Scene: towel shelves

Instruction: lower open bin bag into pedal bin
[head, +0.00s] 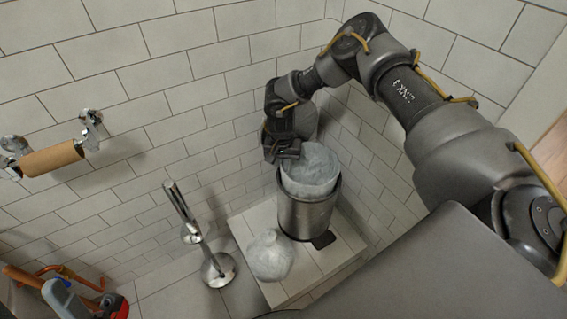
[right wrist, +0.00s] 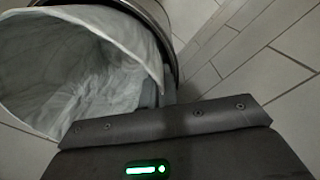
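The pedal bin (head: 306,217) is a metal cylinder with a dark pedal, upright on a tiled ledge. The open bin bag (head: 312,172) is pale and translucent, its mouth facing up. It stands above the bin's rim, with its lower part hidden by the bin wall. My right gripper (head: 282,152) is at the left edge of the bag mouth, close against it. In the right wrist view the open bag (right wrist: 75,75) fills the upper left and meets the dark gripper bar. My left gripper is not in view.
A tied pale bag (head: 270,256) sits on the tiled ledge (head: 342,257) at the bin's left. A metal stand (head: 217,268) rises further left. Red and orange items crowd the lower left corner. Tiled walls close in behind the bin.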

